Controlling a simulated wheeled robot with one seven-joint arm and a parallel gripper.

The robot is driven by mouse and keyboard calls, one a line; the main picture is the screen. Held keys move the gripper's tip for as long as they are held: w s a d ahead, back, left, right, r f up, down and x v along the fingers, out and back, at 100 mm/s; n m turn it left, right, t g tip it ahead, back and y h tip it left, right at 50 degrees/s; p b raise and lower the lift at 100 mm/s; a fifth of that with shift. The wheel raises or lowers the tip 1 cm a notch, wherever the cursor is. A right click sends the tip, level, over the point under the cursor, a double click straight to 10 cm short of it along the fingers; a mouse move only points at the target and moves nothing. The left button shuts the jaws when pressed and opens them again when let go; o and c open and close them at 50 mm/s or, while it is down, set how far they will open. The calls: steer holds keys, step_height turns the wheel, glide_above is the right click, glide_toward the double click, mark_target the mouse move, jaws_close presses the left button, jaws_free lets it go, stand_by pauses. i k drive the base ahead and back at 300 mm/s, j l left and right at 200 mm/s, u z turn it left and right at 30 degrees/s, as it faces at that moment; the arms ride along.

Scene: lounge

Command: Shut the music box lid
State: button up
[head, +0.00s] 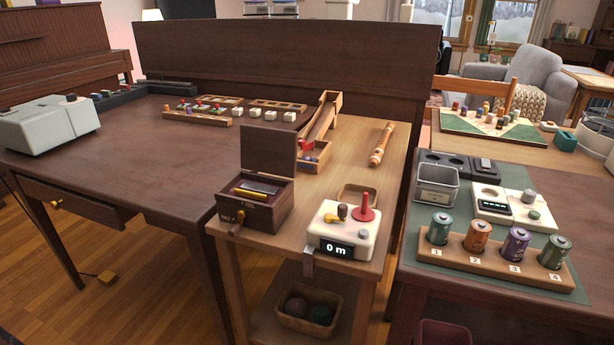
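The music box (262,210) is a small dark wooden box near the front left corner of the narrow light-wood table. Its lid (268,148) stands up, hinged at the back, so the box is open. A brass-coloured cylinder (255,193) and a grey plate show inside. A crank (237,228) with a brown knob sticks out at its front. My gripper is not in view.
A white device (343,230) with a red peg and a "0 m" display stands close to the box's right. A wooden ramp (321,128) and a flute (382,145) lie behind. The dark desk (130,170) left of the box has free room.

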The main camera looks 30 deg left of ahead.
mark_target(269, 151)
steer(key=u, duration=1.75)
